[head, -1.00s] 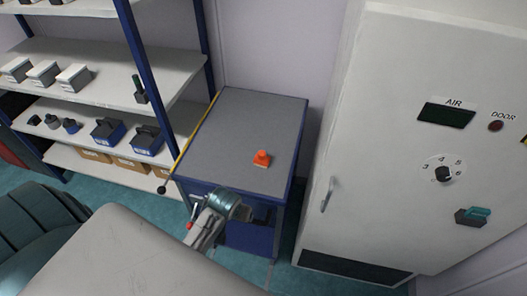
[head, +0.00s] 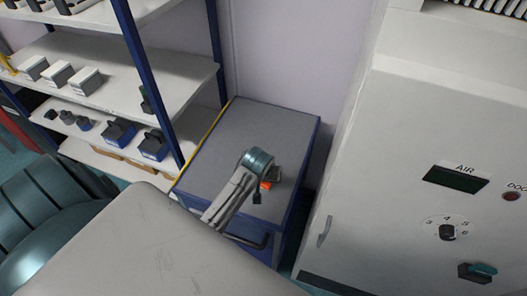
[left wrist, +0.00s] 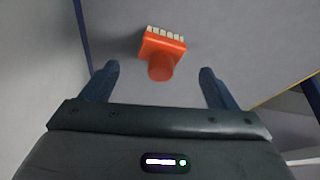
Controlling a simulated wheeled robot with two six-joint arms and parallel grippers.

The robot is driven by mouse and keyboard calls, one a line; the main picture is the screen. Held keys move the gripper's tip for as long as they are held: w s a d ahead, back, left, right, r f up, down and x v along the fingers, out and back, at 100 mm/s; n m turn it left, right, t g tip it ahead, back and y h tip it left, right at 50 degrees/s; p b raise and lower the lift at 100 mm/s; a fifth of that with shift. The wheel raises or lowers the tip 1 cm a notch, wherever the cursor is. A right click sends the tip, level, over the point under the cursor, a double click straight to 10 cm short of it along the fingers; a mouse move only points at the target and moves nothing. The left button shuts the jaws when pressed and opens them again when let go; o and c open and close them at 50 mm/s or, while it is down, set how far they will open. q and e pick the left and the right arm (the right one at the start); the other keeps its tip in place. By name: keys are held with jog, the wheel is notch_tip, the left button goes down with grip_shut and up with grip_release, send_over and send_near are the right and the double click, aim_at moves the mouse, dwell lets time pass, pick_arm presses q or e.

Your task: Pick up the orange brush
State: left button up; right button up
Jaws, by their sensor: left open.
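The orange brush (left wrist: 163,50) lies on the grey top of the blue cabinet, with its pale bristles toward the top of the left wrist view and its round handle toward my gripper. In the head view the brush (head: 266,185) is mostly hidden by my left gripper (head: 266,190), which is over the cabinet top. In the left wrist view my left gripper (left wrist: 160,84) is open. The handle end sits between and slightly beyond the two fingertips, and no finger appears to touch it. My right gripper is not in view.
The grey cabinet top (head: 260,125) is otherwise bare. A shelf rack (head: 180,85) with boxes and tools stands to its left. A tall white machine (head: 400,160) with a dial and handle stands close on its right. A pale wall is behind.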

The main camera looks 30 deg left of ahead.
pick_arm(q)
jog(key=p+x, duration=0.2)
jog(key=x, duration=0.2)
jog(key=shift+w+a+f, duration=0.1)
jog(key=shift+f, duration=0.2)
jog(key=shift+w+f, duration=0.1)
jog(key=shift+f, duration=0.35)
jog(key=c, duration=1.1)
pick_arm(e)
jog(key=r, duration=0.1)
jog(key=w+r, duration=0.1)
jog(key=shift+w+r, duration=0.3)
